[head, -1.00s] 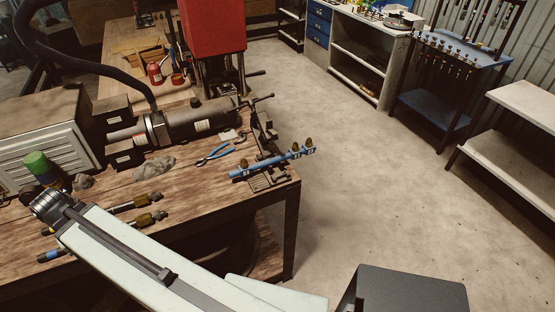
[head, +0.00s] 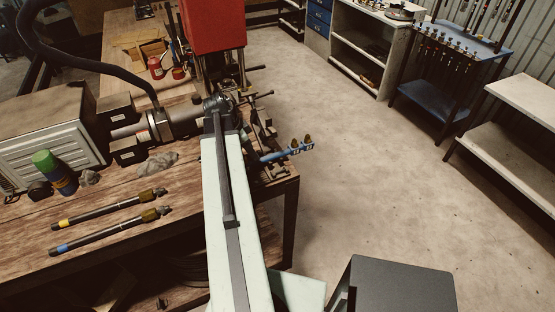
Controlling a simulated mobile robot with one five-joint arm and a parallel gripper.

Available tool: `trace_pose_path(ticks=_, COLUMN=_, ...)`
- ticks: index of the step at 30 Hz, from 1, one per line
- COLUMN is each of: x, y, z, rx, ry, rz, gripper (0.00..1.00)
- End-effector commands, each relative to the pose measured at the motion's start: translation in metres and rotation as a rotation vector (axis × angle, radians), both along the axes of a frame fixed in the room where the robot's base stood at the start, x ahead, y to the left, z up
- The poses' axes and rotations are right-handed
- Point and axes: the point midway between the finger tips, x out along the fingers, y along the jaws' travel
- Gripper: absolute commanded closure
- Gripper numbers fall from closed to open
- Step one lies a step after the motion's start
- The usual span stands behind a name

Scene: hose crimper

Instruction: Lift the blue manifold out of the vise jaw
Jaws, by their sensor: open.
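The blue manifold (head: 273,157) lies across the vise (head: 268,138) at the right end of the bench, in the head view. Its right end, with brass fittings on top, sticks out past the bench edge. My gripper (head: 248,135) shows only as dark parts beside the vise, largely hidden behind the arm. Its fingertips are hard to make out, and I see nothing held. I cannot tell whether it touches the manifold.
A hydraulic cylinder (head: 178,124) lies behind the arm, and a red press (head: 212,25) stands behind the vise. Two rods with brass ends (head: 108,209) and a green-capped can (head: 53,172) are on the left of the bench. The floor (head: 370,180) to the right is clear.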

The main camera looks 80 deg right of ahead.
Motion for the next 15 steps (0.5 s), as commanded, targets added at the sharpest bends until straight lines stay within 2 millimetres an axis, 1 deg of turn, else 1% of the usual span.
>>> trace_pose_path(ticks=1, x=-0.002, y=-0.002, z=-0.014, rx=0.000, ry=0.000, rz=-0.001, gripper=0.52)
trace_pose_path(ticks=3, x=-0.004, y=-0.003, z=-0.016, rx=0.000, ry=0.000, rz=0.000, gripper=0.52)
trace_pose_path(ticks=5, x=-0.004, y=-0.003, z=-0.014, rx=0.000, ry=0.000, rz=0.000, gripper=0.52)
trace_pose_path(ticks=8, x=-0.006, y=-0.004, z=-0.021, rx=0.001, ry=-0.001, rz=0.000, gripper=0.52)
trace_pose_path(ticks=15, x=-0.020, y=-0.014, z=-0.060, rx=0.001, ry=-0.001, rz=0.000, gripper=0.52)
